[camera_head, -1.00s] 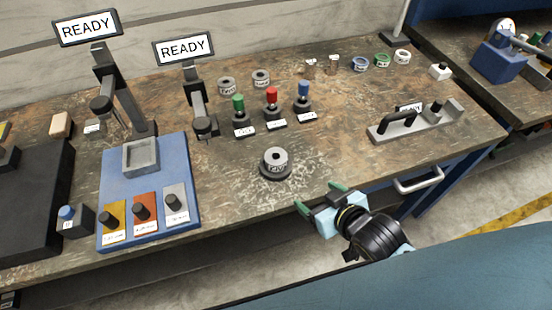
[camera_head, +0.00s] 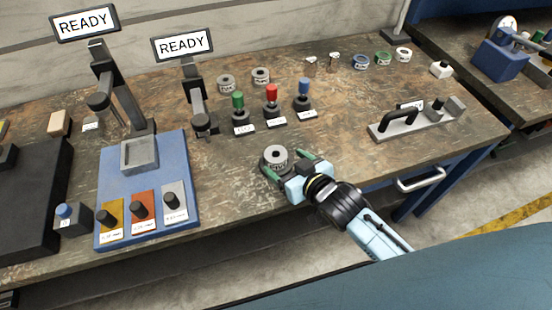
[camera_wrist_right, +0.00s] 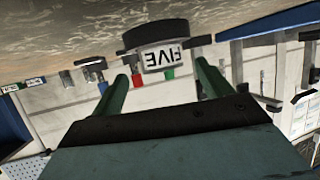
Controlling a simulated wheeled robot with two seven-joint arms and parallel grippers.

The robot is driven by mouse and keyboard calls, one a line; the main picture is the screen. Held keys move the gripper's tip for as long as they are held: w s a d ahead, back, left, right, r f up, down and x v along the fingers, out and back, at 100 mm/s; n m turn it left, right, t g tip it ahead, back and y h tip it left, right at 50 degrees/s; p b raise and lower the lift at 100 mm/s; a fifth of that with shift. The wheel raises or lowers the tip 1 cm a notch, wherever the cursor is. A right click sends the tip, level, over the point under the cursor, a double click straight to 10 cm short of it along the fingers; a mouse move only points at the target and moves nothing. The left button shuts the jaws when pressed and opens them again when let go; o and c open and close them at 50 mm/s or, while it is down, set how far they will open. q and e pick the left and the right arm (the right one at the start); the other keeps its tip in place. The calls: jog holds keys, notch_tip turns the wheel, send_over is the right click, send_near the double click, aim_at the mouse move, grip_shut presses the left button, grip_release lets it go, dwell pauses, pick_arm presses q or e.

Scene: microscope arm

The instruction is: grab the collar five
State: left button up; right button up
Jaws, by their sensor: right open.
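The collar five is a grey ring (camera_head: 275,156) with a dark hole, at the front middle of the bench. In the right wrist view the picture is inverted, and the collar (camera_wrist_right: 164,57) shows its "FIVE" label; a dark round base (camera_wrist_right: 165,34) is against its lower end. My right gripper (camera_head: 288,164) is open, with green fingers at the near side of the collar. In the wrist view its fingertips (camera_wrist_right: 163,74) lie to either side of the collar, with gaps showing. The near part of the collar is partly hidden by the gripper in the head view. My left gripper is not in view.
Green, red and blue knobbed posts (camera_head: 271,103) stand behind the collar, with other grey collars (camera_head: 226,82) beyond. A blue tray (camera_head: 147,225) is at left, and a grey handled fixture (camera_head: 417,121) at right. Bare bench lies between collar and fixture.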

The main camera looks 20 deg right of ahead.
aim_at(280, 159)
jog(key=x, duration=0.3)
jog(key=shift+w+a+f, duration=0.2)
jog(key=shift+w+f, duration=0.05)
jog(key=shift+w, duration=0.05)
jog(key=c, duration=1.6)
jog(key=shift+r, duration=0.25)
jog(key=shift+c, duration=0.2)
